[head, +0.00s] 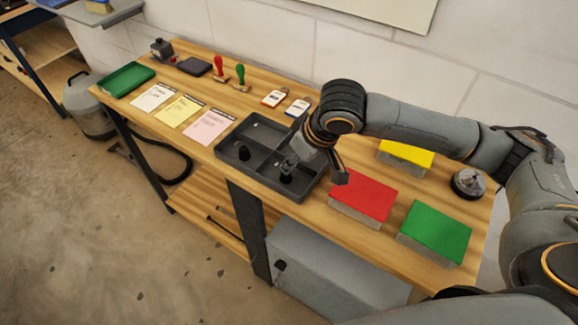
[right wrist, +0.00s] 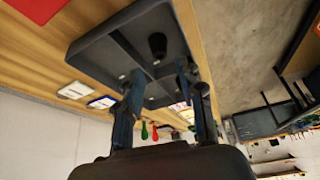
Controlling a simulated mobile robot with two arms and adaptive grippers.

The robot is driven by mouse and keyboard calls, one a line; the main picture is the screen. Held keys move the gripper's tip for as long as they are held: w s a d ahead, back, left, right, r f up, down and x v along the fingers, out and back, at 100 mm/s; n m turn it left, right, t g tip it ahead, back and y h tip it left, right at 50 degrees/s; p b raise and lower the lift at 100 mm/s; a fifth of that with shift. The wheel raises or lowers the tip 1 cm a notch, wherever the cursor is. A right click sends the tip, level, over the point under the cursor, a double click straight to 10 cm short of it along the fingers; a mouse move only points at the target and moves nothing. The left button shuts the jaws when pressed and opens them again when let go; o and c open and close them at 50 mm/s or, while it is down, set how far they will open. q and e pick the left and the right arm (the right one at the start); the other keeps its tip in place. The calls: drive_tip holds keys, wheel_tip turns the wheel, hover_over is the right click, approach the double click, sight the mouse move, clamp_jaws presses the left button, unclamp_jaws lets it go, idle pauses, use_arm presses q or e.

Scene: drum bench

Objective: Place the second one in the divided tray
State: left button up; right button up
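The dark grey divided tray (head: 262,188) sits near the front edge of the wooden bench; its dividers also show in the right wrist view (right wrist: 100,48). A small black knob-like object (head: 244,152) stands in its front left compartment. Another black object (head: 286,178) is in the front right compartment, partly covered by my gripper; it shows more clearly in the right wrist view (right wrist: 157,44). My right gripper (head: 316,168) is over the tray's right side, fingers apart with nothing held between them in the right wrist view (right wrist: 163,112). My left gripper is not in view.
Red (head: 362,195), green (head: 437,230) and yellow (head: 406,153) blocks lie right of the tray.

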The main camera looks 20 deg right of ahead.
drive_tip(key=v, duration=0.4)
drive_tip(key=shift+s+d+r, duration=0.1)
drive_tip(key=shift+s+r, duration=0.05)
drive_tip(key=shift+r, duration=0.25)
